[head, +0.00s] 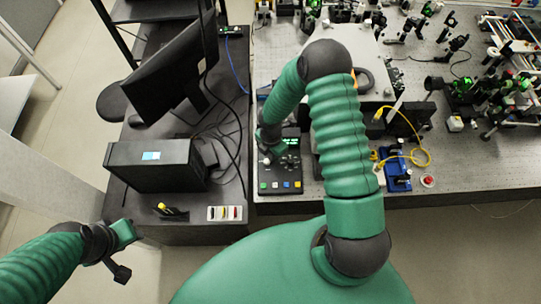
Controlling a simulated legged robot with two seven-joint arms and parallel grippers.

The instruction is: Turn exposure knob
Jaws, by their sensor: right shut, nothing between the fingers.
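A dark control box (281,178) sits near the front left edge of the optical bench. It has a small green-lit display and a row of coloured buttons along its front. My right gripper (265,158) is shut and empty, pointing down over the left side of this box. A small pale spot shows by its fingertips, but the exposure knob itself is not clear and is likely covered by the gripper. I cannot tell whether the fingertips touch it. My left gripper (124,252) hangs at the lower left, away from the box, in front of the dark desk; its jaw opening is unclear.
A black computer case (157,165) and a monitor (172,70) stand on the dark desk to the left. A blue device (397,172) with a yellow cable (424,152) and a red button (428,181) lie right of my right arm. Optics crowd the bench behind.

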